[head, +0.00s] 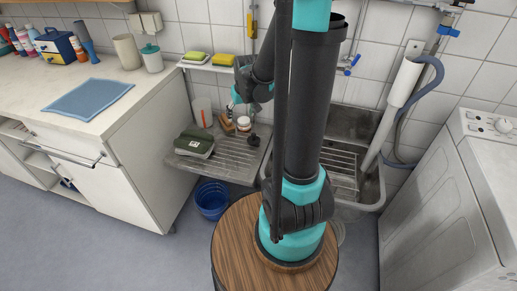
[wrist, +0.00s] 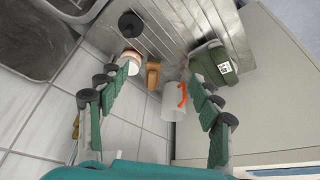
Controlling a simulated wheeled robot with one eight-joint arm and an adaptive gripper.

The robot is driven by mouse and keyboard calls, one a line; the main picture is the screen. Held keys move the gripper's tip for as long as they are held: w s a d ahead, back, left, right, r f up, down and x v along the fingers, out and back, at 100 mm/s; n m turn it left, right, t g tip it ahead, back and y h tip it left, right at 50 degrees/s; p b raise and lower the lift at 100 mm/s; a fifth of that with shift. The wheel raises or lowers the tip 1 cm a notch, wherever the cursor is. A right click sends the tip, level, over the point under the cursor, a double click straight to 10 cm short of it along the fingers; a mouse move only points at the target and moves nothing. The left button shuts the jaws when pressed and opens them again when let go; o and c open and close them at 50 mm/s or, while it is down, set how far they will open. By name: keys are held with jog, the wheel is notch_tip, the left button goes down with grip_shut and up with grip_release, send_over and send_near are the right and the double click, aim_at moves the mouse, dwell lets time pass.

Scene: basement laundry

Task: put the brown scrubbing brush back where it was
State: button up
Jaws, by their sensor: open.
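The brown scrubbing brush (head: 226,122) stands at the back of the metal drainboard, close to the wall, partly hidden by my gripper. In the wrist view the brush (wrist: 153,75) shows as a small tan-brown block between the white-and-orange jar (wrist: 131,62) and a translucent bottle (wrist: 174,108) with an orange part. My gripper (head: 236,106) is above the drainboard, over the brush. In the wrist view my gripper (wrist: 161,73) has its green fingers wide apart, with the brush in the gap between them and nothing held. Whether a finger touches the jar I cannot tell.
A dark green box (head: 194,143) lies on the drainboard (head: 232,162), left of the brush. A black plug (wrist: 131,23) lies beyond the jar. A shelf with sponges (head: 222,59) hangs above. The sink (head: 350,125) is right, the counter (head: 60,105) left, a blue bucket (head: 212,199) below.

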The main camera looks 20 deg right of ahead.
jog(key=s+d+f+m, duration=0.1)
jog(key=s, duration=1.8)
jog(key=shift+f, duration=0.4)
jog(key=shift+d, duration=0.1)
